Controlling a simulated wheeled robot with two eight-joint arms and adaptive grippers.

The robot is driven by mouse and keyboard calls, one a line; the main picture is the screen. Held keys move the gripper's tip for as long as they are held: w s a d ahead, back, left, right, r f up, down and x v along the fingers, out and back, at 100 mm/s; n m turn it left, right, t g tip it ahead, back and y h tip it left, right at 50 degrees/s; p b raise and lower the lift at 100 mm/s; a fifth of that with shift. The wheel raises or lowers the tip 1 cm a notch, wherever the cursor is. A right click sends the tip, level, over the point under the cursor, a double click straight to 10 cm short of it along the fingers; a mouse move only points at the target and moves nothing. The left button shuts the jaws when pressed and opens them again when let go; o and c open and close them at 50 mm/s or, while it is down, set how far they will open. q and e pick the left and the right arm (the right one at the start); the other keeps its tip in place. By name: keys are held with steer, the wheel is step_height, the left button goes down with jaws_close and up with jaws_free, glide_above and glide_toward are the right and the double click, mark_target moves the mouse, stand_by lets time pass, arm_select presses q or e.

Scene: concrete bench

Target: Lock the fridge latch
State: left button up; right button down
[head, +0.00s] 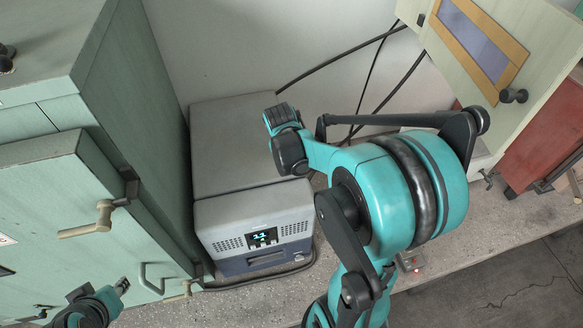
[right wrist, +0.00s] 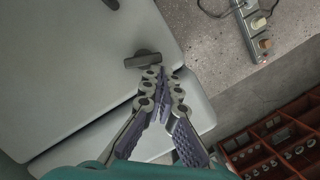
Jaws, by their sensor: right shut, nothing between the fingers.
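The fridge is a grey box (head: 245,188) with a two-part top and a lit display on its front, standing on the bench in the head view. In the right wrist view, its pale top (right wrist: 75,75) fills the left side, split by a seam. A dark grey latch (right wrist: 142,59) lies near the lid's edge, just beyond my right fingertips. My right gripper (right wrist: 160,74) is shut and empty, its tips beside the latch; contact is unclear. In the head view my right arm hides the latch and those fingers. My left gripper (head: 122,286) is at the lower left, its jaws unclear.
A green cabinet (head: 70,190) with protruding handles stands left of the fridge. A power strip (right wrist: 247,28) lies on the bench; a red compartment rack (right wrist: 275,145) is at lower right. A pale cabinet (head: 470,50) and dark cables (head: 340,56) are at the back right.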

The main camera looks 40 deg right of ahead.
steer(key=shift+d, duration=0.1)
stand_by(0.3)
steer(key=shift+w, duration=0.4)
steer(key=shift+w+r, duration=0.15)
steer(key=shift+w, duration=0.1)
